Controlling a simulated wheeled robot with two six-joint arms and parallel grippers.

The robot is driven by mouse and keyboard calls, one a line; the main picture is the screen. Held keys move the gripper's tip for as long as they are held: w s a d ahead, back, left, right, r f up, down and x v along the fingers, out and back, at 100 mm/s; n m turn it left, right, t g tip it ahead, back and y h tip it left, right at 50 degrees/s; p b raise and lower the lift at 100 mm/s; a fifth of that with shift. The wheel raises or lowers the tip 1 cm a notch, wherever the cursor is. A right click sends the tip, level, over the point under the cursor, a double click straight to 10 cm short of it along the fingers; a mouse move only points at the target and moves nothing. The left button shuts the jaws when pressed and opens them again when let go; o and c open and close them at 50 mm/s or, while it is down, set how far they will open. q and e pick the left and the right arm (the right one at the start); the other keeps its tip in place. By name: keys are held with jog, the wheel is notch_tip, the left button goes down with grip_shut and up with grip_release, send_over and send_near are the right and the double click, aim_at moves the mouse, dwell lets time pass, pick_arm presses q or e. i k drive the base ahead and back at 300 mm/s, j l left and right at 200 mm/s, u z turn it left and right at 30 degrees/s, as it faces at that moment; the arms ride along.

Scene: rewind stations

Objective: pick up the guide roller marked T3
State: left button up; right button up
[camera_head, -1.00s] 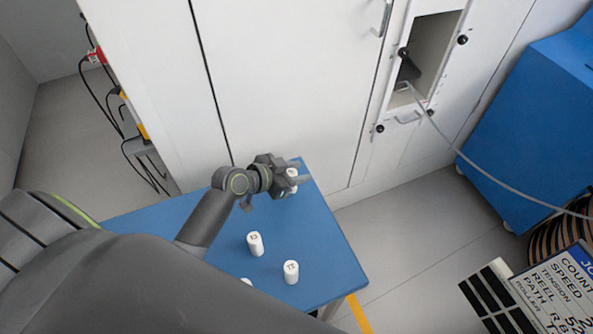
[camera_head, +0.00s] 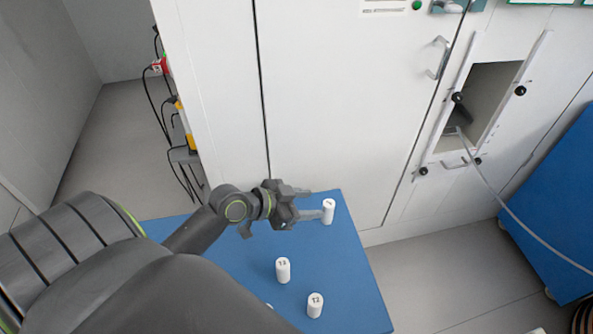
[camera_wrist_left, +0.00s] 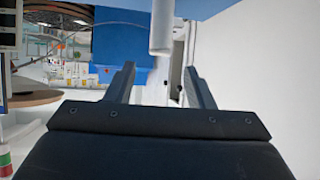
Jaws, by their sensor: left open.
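My left gripper (camera_head: 311,204) is open and empty above the far end of the blue table. Its fingers point right, toward a white upright guide roller (camera_head: 328,212) close to the tips; its mark is too small to read. In the left wrist view a white roller (camera_wrist_left: 161,30) shows ahead, between the lines of the two open fingers (camera_wrist_left: 160,82). A second roller (camera_head: 283,271), nearer the table's middle, has a mark that looks like T3. A third (camera_head: 315,306), nearer the front, looks marked T2. My right gripper is not in view.
The blue table (camera_head: 240,290) stands against a white cabinet (camera_head: 340,100). A sliver of another white roller (camera_head: 269,305) shows behind my arm. A square opening (camera_head: 490,95) with black knobs is in the wall at right. Cables (camera_head: 175,150) hang at left.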

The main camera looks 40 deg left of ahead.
aim_at(283, 266)
jog(key=k+l, duration=1.25)
